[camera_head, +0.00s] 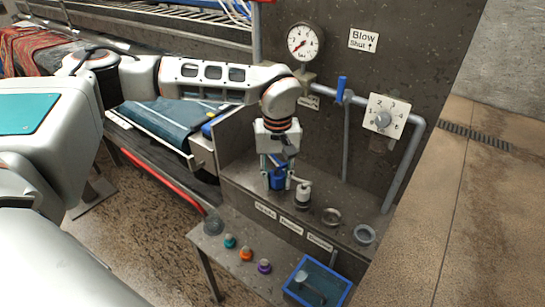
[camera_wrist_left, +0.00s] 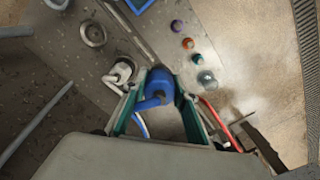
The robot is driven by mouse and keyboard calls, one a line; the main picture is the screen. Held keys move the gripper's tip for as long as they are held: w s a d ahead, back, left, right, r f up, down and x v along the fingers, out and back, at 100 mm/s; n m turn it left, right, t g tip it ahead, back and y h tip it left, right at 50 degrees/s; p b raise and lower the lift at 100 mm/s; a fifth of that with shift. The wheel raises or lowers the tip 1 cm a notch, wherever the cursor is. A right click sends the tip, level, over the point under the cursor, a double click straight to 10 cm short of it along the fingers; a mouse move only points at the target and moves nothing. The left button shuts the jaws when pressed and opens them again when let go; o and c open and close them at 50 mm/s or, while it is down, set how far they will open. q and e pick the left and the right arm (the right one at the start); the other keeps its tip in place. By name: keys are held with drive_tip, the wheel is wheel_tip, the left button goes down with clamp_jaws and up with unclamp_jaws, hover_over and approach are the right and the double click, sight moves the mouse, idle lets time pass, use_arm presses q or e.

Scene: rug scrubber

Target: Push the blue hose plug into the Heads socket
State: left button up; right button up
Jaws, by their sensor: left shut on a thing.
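The blue hose plug (camera_head: 277,181) is between the fingers of my left gripper (camera_head: 276,174), which points down over the left end of the grey ledge. In the left wrist view the plug (camera_wrist_left: 160,84) shows a blue bent top between the green-edged fingers of the gripper (camera_wrist_left: 157,100). A grey plug with a pale hose (camera_head: 303,194) stands close to its right, also in the wrist view (camera_wrist_left: 122,70). The socket under the blue plug is hidden, so I cannot tell if the plug is seated. Small labels (camera_head: 265,210) line the ledge front; their text is too small to read surely.
An empty round socket (camera_head: 331,216) and a grey ring (camera_head: 365,234) lie farther right. Several coloured knobs (camera_head: 246,254) and a blue tray (camera_head: 318,282) are on the lower shelf. A gauge (camera_head: 303,42), a blue-handled valve (camera_head: 341,88) and a dial (camera_head: 383,118) are on the back panel.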

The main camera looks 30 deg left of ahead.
use_arm(q)
drive_tip(key=w+a+f+n, duration=0.1)
drive_tip(key=w+f+n, duration=0.1)
drive_tip(key=w+n, duration=0.1)
drive_tip(key=w+a+f+n+b, duration=0.1)
drive_tip(key=w+a+n, duration=0.1)
drive_tip(key=w+n, duration=0.1)
drive_tip(key=w+a+f+n, duration=0.2)
drive_tip(key=w+n, duration=0.1)
drive_tip(key=n, duration=0.1)
drive_tip(key=shift+f+n, duration=0.3)
drive_tip(key=shift+f, duration=0.05)
drive_tip(key=shift+f+b, duration=0.4)
drive_tip(key=shift+b, duration=0.3)
use_arm(e)
drive_tip(key=shift+a+f, duration=0.4)
drive_tip(key=shift+f, duration=0.45)
use_arm(q)
drive_tip(key=shift+f, duration=0.5)
use_arm(e)
drive_tip(key=shift+w+r, duration=0.15)
drive_tip(key=shift+r, duration=0.15)
use_arm(q)
drive_tip(key=shift+f, duration=0.55)
use_arm(e)
drive_tip(key=shift+f, duration=0.35)
use_arm(q)
drive_tip(key=shift+f, duration=0.2)
use_arm(e)
drive_tip(key=shift+f, duration=0.1)
